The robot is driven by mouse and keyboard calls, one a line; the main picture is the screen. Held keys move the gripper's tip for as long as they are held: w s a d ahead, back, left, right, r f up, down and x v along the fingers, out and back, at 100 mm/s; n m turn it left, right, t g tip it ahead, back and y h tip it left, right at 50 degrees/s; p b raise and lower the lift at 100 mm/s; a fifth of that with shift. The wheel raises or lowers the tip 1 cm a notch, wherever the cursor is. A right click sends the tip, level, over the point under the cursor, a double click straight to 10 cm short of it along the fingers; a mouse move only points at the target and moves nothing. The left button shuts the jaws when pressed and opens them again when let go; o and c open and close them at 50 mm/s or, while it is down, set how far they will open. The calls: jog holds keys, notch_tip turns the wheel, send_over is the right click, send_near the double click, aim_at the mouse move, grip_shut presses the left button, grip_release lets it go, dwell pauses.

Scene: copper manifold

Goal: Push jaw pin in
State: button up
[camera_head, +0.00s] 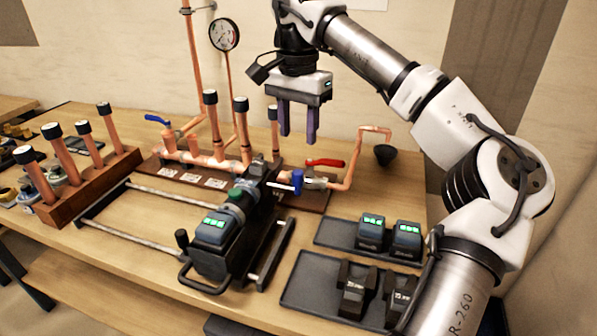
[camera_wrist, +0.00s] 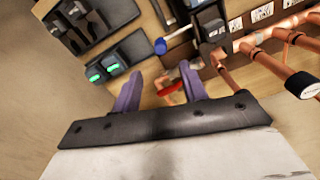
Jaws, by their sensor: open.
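The jaw pin, with a blue head (camera_head: 298,182) and a pale shank, sticks out to the right from the front of the black press tool (camera_head: 240,208). A length of shank shows between the head and the tool. In the wrist view the blue head (camera_wrist: 160,46) lies just beyond the fingertips. My gripper (camera_head: 298,137) points down with its two purple fingers apart and nothing between them. It hangs above the pin and the red valve lever (camera_head: 325,162). In the wrist view the fingers (camera_wrist: 158,72) frame part of the red lever below.
The copper manifold (camera_head: 205,157) with upright capped pipes and a gauge (camera_head: 224,34) stands behind the tool. A wooden rack (camera_head: 85,190) of pipes is at left. Trays with batteries (camera_head: 372,230) and black jaws (camera_head: 357,285) lie at right. The tool sits on rails (camera_head: 150,203).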

aim_at(297, 171)
notch_tip(297, 171, down, 11)
jog(key=shift+f+p, duration=0.1)
jog(key=shift+p, duration=0.8)
grip_shut()
